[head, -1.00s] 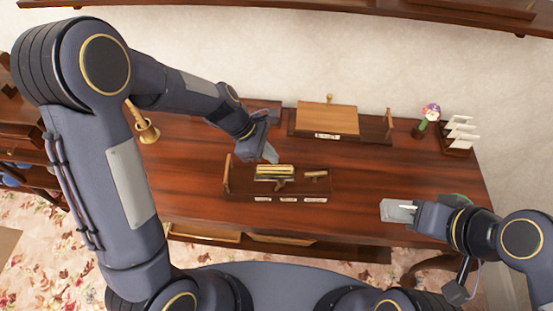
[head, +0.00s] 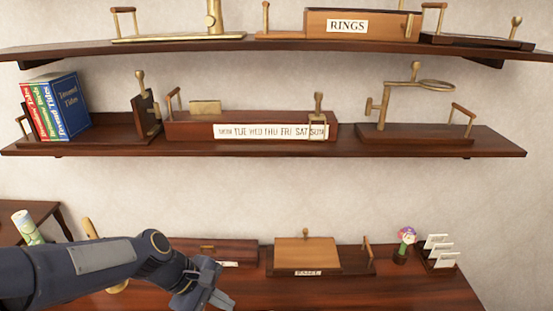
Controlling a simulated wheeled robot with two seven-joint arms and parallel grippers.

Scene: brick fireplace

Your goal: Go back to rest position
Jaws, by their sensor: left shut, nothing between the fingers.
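My left gripper (head: 217,299) is at the bottom of the head view, left of centre. It is shut and empty, above the left part of the wooden desk (head: 390,291). My left arm comes in from the left edge, low in the picture. My right gripper and arm are out of view. The front of the desk is below the picture.
A long flat wooden box (head: 215,246) stands close behind my left gripper. A lidded box (head: 305,251), a flower figure (head: 405,240) and a card rack (head: 438,250) stand along the wall. The middle shelf (head: 420,148) and upper shelf (head: 290,46) hold several wooden pieces.

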